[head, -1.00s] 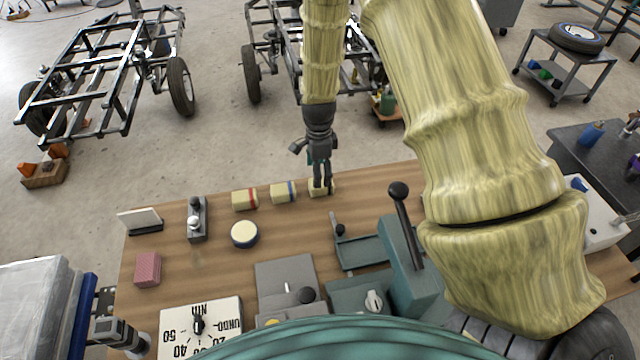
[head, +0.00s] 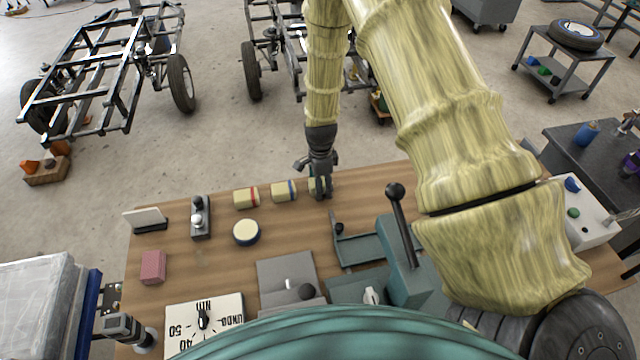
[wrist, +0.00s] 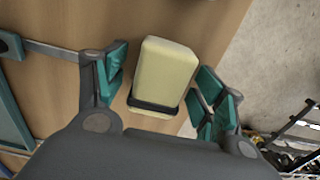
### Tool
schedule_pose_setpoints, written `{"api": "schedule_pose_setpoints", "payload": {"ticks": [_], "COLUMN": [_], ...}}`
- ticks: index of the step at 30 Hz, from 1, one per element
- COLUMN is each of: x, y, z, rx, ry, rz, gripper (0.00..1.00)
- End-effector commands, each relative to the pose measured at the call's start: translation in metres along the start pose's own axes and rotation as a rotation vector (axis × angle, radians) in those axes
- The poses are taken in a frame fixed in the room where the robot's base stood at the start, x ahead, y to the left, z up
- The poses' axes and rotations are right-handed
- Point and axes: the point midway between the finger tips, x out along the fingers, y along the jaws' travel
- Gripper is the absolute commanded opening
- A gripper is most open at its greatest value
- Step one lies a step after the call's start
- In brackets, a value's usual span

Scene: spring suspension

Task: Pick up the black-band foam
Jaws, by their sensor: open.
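The black-band foam is a pale yellow block with a black band round one end. In the wrist view the black-band foam (wrist: 165,75) lies on the wooden table between the teal fingers of my gripper (wrist: 160,88), one finger on each side. The fingers are open, and the right finger is close to the foam; I cannot tell whether it touches. In the head view my gripper (head: 320,188) is down at the table's far edge and hides most of the foam (head: 312,185).
A blue-band foam (head: 284,191) and a red-band foam (head: 246,197) lie to the left in a row. A round cream piece (head: 246,232) sits nearer. A green press with a lever (head: 400,240) stands to the right. The table's far edge is close behind the foam.

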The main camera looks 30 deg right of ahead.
Motion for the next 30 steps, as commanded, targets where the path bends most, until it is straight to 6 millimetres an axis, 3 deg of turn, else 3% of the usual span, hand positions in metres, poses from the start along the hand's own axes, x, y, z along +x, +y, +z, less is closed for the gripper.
{"api": "schedule_pose_setpoints", "payload": {"ticks": [5, 12, 13, 23, 30], "x": [0.0, 0.0, 0.0, -0.001, -0.012], "y": [0.0, 0.0, 0.0, 0.0, -0.001], "z": [0.0, 0.0, 0.0, 0.0, 0.0], "rx": [0.0, 0.0, 0.0, 0.0, 0.001], "ry": [0.0, 0.0, 0.0, 0.0, 0.0], "rz": [0.0, 0.0, 0.0, -0.001, -0.002], "gripper": [0.7, 0.3, 0.28, 0.28, 0.28]}}
